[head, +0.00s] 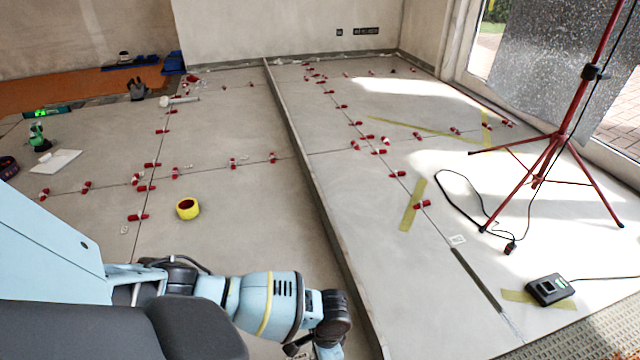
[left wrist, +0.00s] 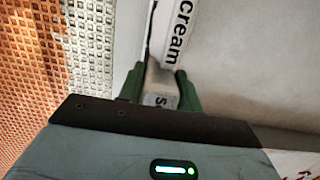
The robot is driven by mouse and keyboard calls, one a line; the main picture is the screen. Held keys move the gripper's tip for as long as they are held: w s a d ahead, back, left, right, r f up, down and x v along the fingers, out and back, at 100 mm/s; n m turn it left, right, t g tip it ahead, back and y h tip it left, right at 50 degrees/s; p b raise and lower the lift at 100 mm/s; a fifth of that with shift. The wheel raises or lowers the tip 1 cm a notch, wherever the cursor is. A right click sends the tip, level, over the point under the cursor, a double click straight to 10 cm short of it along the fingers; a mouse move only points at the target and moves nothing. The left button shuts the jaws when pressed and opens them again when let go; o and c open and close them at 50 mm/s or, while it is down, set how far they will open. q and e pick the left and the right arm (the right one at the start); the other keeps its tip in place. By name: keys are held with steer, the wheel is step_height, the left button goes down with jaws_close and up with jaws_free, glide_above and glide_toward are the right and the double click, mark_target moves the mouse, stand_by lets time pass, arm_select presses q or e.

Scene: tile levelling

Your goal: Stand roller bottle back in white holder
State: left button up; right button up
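In the left wrist view, the green fingers of my left gripper (left wrist: 160,88) point up the picture. A small pale grey piece with dark lettering (left wrist: 160,100) shows between them; I cannot tell whether they press on it. Just beyond is a white strip with black letters reading "cream" (left wrist: 178,35); I cannot tell whether it is the roller bottle or the holder. In the head view, my left arm reaches in from the left to the bottom middle, and its fingers are not clearly seen. I cannot make out the roller bottle or white holder there. My right gripper is not in view.
An orange and whitish mesh (left wrist: 35,70) fills the left of the wrist view. A red tripod (head: 550,150) and a cabled black device (head: 549,290) are at right.

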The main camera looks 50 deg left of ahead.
arm_select(q)
steer(key=o, duration=0.3)
steer(key=shift+o, duration=0.2)
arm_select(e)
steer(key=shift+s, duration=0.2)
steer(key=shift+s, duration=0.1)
arm_select(q)
steer(key=shift+r, duration=0.3)
steer(key=r+p, duration=0.2)
steer(key=r, duration=0.1)
steer(key=w+r+p, duration=0.1)
steer(key=r, duration=0.3)
steer(key=r+p, duration=0.2)
steer(key=r, duration=0.2)
steer(key=shift+w+d+r+p, duration=0.2)
steer(key=shift+d+r+p, duration=0.05)
steer(key=shift+d+p, duration=0.1)
steer(key=shift+r, duration=0.55)
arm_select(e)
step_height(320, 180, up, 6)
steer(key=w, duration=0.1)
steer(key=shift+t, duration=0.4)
arm_select(q)
steer(key=shift+p, duration=0.3)
